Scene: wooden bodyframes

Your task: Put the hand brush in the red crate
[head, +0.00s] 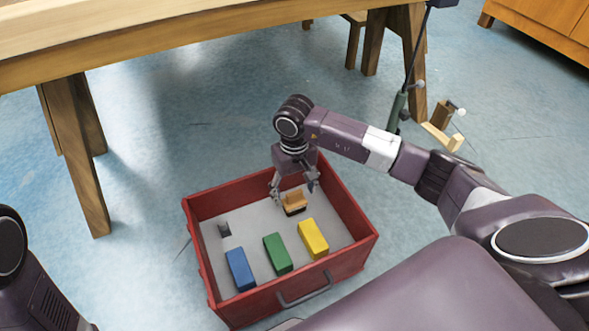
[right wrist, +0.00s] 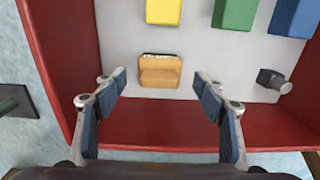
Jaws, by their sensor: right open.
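The hand brush (head: 294,201), with a light wooden body and a dark lower edge, is inside the red crate (head: 348,258), on its light grey floor as far as I can tell. It also shows in the right wrist view (right wrist: 160,73), near the crate's wall. My right gripper (head: 293,187) points down into the crate just above the brush. In the right wrist view its blue-padded fingers (right wrist: 158,85) are spread apart, with the brush beyond and between them and nothing gripped. My left gripper is not in view.
A blue block (head: 240,269), a green block (head: 278,254) and a yellow block (head: 313,238) lie in the crate, with a small dark grey object (head: 224,229). A wooden table (head: 180,41) stands behind, and a green stand (head: 398,107) at right. Blue floor is open left of the crate.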

